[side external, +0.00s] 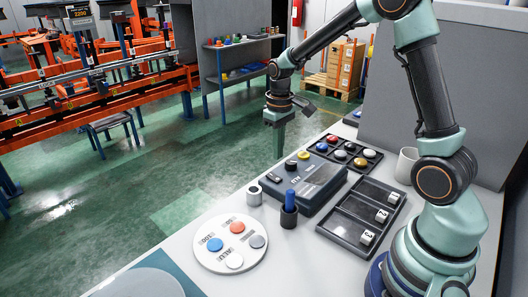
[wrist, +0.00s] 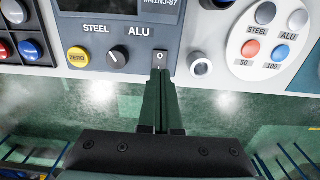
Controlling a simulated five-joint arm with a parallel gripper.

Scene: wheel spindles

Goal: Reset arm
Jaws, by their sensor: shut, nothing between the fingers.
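My gripper (side external: 278,155) hangs pointing down in the side view, seen against the green floor beyond the table's far edge. Its two green fingers (wrist: 160,78) are together with nothing between them. In the wrist view the tips appear just below a small switch marked 0 on the dark grey control box (side external: 325,184). The tips look apart from the box; their height above it is hard to tell. The box also shows in the wrist view (wrist: 185,25), with a yellow ZERO button (wrist: 78,57) and a STEEL/ALU knob (wrist: 117,56).
A round white plate (side external: 223,262) carries several coloured discs. A metal cylinder (side external: 254,196) and a blue-handled tool (side external: 290,196) in a black holder stand near the box. A three-slot tray (side external: 348,208), a tray of coloured knobs (side external: 330,140) and a white cup (side external: 405,166) lie nearer my base.

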